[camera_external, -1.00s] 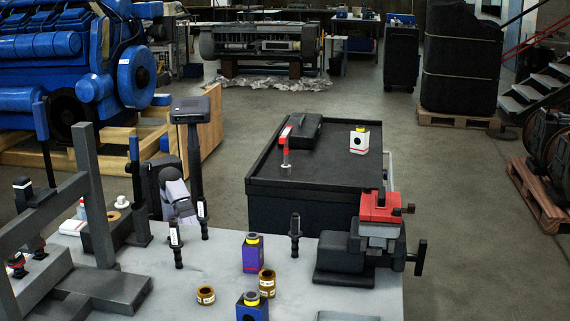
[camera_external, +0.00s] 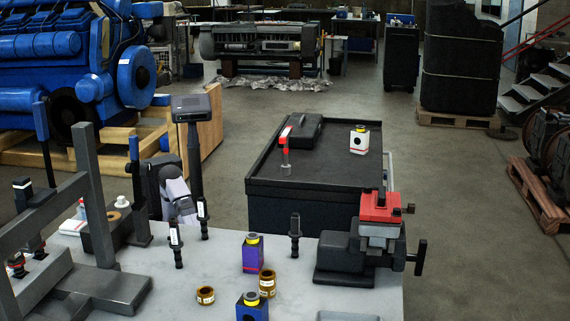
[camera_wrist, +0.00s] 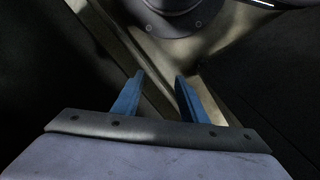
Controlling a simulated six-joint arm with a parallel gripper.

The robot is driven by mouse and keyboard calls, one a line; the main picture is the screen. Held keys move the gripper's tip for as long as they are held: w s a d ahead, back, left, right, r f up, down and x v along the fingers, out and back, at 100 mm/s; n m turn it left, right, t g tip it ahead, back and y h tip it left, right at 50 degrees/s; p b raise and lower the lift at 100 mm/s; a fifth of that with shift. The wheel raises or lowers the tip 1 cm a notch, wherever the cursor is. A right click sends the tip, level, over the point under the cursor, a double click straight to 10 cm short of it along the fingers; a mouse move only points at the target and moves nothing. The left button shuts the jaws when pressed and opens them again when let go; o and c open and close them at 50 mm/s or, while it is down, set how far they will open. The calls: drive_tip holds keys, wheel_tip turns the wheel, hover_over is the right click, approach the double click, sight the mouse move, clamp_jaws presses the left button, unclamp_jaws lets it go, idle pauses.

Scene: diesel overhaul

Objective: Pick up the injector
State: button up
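Several dark, slim upright parts that look like injectors stand on the grey workbench. One stands alone (camera_external: 294,236) left of the vise. Two more, with white labels, stand at the left, one nearer (camera_external: 175,243) and one farther (camera_external: 203,220). In the wrist view my gripper (camera_wrist: 160,84) has two blue fingers apart with nothing between them. No injector can be made out in the wrist view. In the external view my pale arm shows behind the bench's left part, and its fingers cannot be made out there.
A red-topped vise (camera_external: 380,225) stands at the bench's right. A grey frame (camera_external: 85,200) and a dark screen on a post (camera_external: 192,108) rise at the left. A black cart (camera_external: 330,185) stands behind.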

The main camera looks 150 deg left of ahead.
sight(200, 205)
drive_tip(key=s+r+n+h+p, duration=0.2)
drive_tip(key=r+n+h+p, duration=0.15)
drive_tip(key=r+p, duration=1.2)
drive_tip(key=s+a+r+n+h+p, duration=0.15)
drive_tip(key=r+n+p, duration=0.25)
drive_tip(key=r+p, duration=1.15)
drive_tip(key=s+r+n+h+p, duration=0.1)
drive_tip(key=r+n+h+p, duration=0.25)
drive_tip(key=r+p, duration=1.2)
drive_tip(key=w+d+r+n+t+h+p, duration=0.4)
drive_tip(key=w+r+n+t+h+p, duration=0.2)
drive_tip(key=w+r+n+t+p, duration=0.45)
drive_tip(key=w+f+n+b, duration=0.1)
drive_tip(key=w, duration=0.1)
drive_tip(key=w+a+f+n+b, duration=0.1)
drive_tip(key=w+f+b, duration=0.1)
drive_tip(key=w+a+f+n+b, duration=0.1)
drive_tip(key=w+f+n+b, duration=0.1)
drive_tip(key=shift+w+f+t, duration=0.15)
drive_tip(key=shift+w+t, duration=0.05)
drive_tip(key=shift+t, duration=0.15)
drive_tip(key=shift+p+x, duration=0.6)
drive_tip(key=shift+x, duration=0.5)
drive_tip(key=shift+d, duration=0.2)
drive_tip(key=p+x, duration=0.3)
drive_tip(key=shift+d, duration=0.5)
drive_tip(key=shift+w+d, duration=0.4)
